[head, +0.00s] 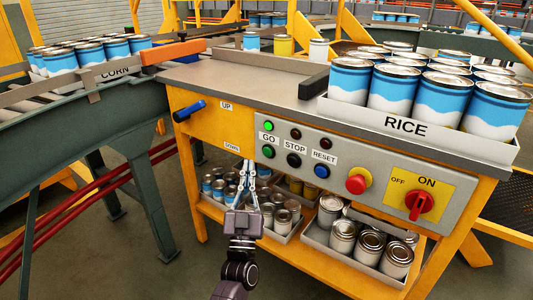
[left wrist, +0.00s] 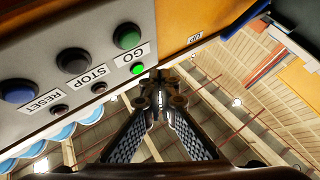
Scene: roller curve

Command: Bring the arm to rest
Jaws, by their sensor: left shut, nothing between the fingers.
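My left gripper (head: 249,163) is shut and empty, its fingers pointing up in front of the table, just left of and below the button panel (head: 345,177). I cannot tell the exact gap to the panel, but no finger visibly presses a button. The green GO button (head: 268,152) sits above and right of the fingertips, with a lit green lamp (head: 270,126) over it. The black STOP button (head: 293,160) and blue RESET button (head: 322,171) are further right. My right gripper is not in view.
A blue lever (head: 189,111) sticks out at the table's left corner. A RICE tray (head: 400,124) of cans stands on top. Cans fill bins on the shelf below, behind my arm. An orange bar (head: 173,52) lies across the gap.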

